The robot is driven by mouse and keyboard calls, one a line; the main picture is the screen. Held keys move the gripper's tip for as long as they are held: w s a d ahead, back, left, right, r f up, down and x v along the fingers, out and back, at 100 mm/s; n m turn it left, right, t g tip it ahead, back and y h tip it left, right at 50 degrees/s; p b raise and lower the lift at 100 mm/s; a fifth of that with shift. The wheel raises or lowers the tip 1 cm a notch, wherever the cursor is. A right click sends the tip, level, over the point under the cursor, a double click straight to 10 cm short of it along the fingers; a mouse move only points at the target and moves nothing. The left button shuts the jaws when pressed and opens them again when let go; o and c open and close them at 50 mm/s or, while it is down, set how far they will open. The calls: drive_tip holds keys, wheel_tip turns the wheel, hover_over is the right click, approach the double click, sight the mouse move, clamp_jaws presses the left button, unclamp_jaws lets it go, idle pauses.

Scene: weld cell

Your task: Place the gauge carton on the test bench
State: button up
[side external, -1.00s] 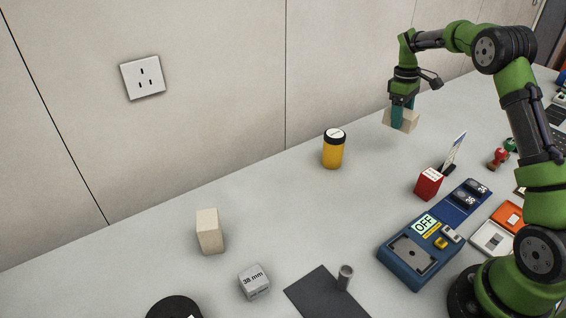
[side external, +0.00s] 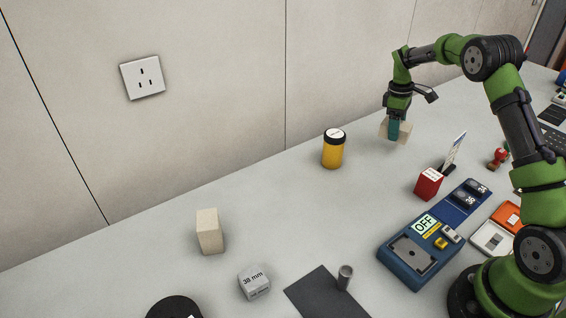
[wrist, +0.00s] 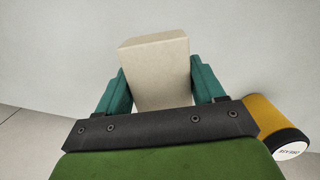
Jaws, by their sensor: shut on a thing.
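My gripper (side external: 394,133) is shut on a plain beige block (side external: 405,132) low over the far part of the table. The wrist view shows the block (wrist: 155,60) between the two teal fingers. Whether the block touches the table is hard to tell. No label shows on it, so I cannot tell whether it is the gauge carton. A grey box marked "38 mm" (side external: 254,282) stands at the front. The blue device with an OFF display (side external: 397,272) and a square grey plate on top, likely the test bench, stands right of centre.
A yellow canister (side external: 333,153) with a black lid stands left of my gripper; it also shows in the wrist view (wrist: 270,117). A second beige block (side external: 209,231) stands upright at left. A red box (side external: 429,184) stands behind the device. A dark mat (side external: 315,293) lies at the front.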

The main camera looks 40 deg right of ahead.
sight(391, 150)
drive_tip(key=shift+f, duration=2.1)
drive_tip(key=shift+f, duration=0.15)
drive_tip(key=shift+f, duration=0.25)
drive_tip(key=o, duration=1.3)
drive_tip(key=shift+c, duration=0.2)
